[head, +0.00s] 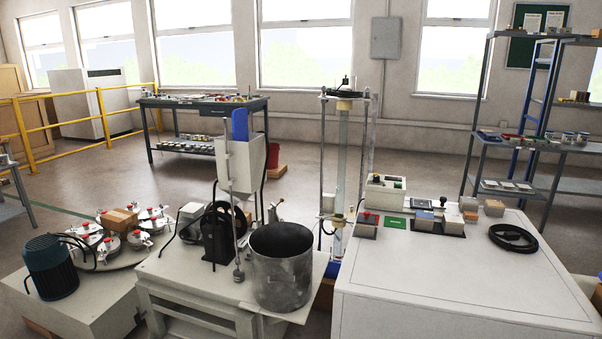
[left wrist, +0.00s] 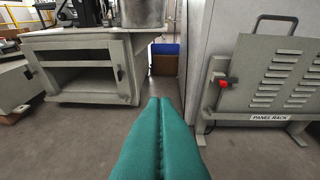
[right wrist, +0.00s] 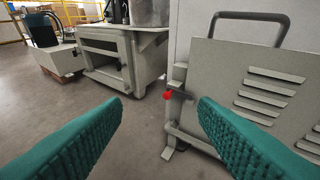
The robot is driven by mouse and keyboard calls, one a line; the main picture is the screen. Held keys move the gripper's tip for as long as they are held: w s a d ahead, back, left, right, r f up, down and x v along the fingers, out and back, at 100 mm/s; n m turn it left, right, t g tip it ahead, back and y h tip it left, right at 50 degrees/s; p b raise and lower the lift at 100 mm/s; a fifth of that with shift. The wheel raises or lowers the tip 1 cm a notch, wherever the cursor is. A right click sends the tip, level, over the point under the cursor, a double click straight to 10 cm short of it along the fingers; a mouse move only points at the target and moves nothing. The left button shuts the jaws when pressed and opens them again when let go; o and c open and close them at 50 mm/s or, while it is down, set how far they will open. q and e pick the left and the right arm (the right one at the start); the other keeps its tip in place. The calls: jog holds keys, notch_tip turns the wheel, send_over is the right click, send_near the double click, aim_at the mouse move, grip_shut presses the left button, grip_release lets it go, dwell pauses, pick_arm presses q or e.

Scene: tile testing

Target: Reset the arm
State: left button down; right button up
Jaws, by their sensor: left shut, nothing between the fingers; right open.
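My left gripper (left wrist: 160,102) shows in the left wrist view as two teal fingers pressed together, with nothing between them. It points over the floor toward the gap between the grey stand and the panel rack. My right gripper (right wrist: 160,100) shows in the right wrist view with its two teal fingers wide apart and nothing between them. It faces the edge of the panel rack (right wrist: 262,95), which has a red knob (right wrist: 168,95). Neither gripper nor arm shows in the head view.
A white cabinet (head: 440,285) with control boxes and a coiled black cable (head: 513,238) stands front right. A metal bucket (head: 281,268) stands on the middle stand (head: 180,275). A blue motor (head: 51,266) sits at left. Floor (left wrist: 70,145) is clear nearby.

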pick_arm(q)
jog(key=s+a+f+g+y+p, duration=0.1)
jog(key=s+a+f+g+p, duration=0.2)
jog(key=s, duration=0.7)
jog(key=s+a+f+g+y+p, duration=0.1)
jog(key=s+a+f+g+p, duration=0.2)
jog(key=s, duration=0.8)
jog(key=s+a+f+g+y+p, duration=0.1)
jog(key=s+a+f+g+p, duration=0.2)
jog(key=s+g+p, duration=0.3)
jog(key=s, duration=0.4)
jog(key=shift+s+a+f+n+g+y, duration=0.15)
jog(key=shift+s+n+g+y, duration=0.15)
jog(key=shift+s+g, duration=0.1)
pick_arm(e)
jog(key=s+d+f+g+h, duration=0.1)
jog(key=s+d+f+g, duration=0.2)
jog(key=s, duration=0.7)
jog(key=s+d+f+g+h, duration=0.1)
jog(key=s+d+f+g, duration=0.2)
jog(key=s, duration=0.8)
jog(key=s+d+f+g+h, duration=0.1)
jog(key=s+d+f+g, duration=0.2)
jog(key=s+g, duration=0.3)
jog(key=s, duration=0.4)
jog(key=shift+s+d+f+m+g+h, duration=0.15)
jog(key=shift+s+m+g+h, duration=0.15)
jog(key=shift+s+g, duration=0.1)
